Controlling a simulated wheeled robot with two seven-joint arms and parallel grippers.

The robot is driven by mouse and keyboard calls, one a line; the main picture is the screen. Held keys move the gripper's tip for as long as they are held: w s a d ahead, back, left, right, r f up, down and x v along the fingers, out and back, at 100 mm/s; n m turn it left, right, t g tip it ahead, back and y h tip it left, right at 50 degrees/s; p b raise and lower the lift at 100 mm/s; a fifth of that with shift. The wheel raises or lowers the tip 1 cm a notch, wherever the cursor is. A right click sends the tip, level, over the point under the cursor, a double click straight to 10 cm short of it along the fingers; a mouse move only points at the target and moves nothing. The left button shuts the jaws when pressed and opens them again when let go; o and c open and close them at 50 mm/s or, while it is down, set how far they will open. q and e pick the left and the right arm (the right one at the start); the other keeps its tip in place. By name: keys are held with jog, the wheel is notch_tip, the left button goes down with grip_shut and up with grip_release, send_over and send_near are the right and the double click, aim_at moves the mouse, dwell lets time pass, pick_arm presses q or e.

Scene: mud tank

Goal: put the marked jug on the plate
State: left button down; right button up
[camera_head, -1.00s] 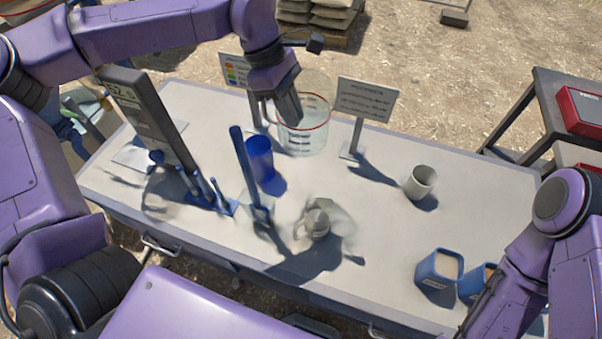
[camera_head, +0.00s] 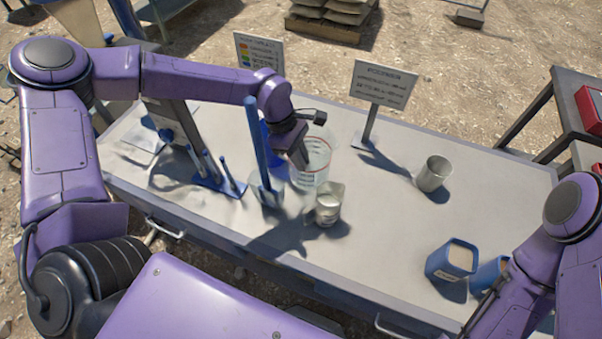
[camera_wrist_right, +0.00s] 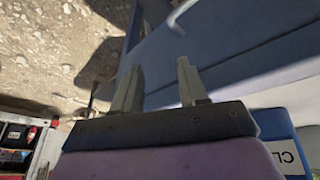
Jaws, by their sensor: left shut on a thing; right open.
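The marked jug (camera_head: 317,160) is clear, with a red line near its rim and dark marks on its side. My left gripper (camera_head: 301,158) is shut on its left side. The jug looks upright, just behind a metal cup (camera_head: 328,204); I cannot tell whether it touches the table. My right gripper (camera_wrist_right: 158,88) is open and empty in the right wrist view, beside the table's edge.
A clear beaker with a tall blue rod (camera_head: 256,140) and a blue rack (camera_head: 218,184) stand between jug and plate. Signs (camera_head: 380,90) stand behind. A grey cup (camera_head: 434,174) and blue containers (camera_head: 452,260) stand right.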

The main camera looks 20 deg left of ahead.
aim_at(307, 180)
pick_arm(q)
jog(key=shift+w+f, duration=0.15)
jog(key=shift+f, duration=0.35)
notch_tip(307, 180, down, 4)
jog(key=b, duration=0.4)
jog(key=shift+r+p, duration=0.25)
jog(key=shift+p, duration=0.05)
jog(key=c, duration=1.6)
grip_release()
jog(key=shift+f, duration=0.15)
jog(key=o, duration=0.4)
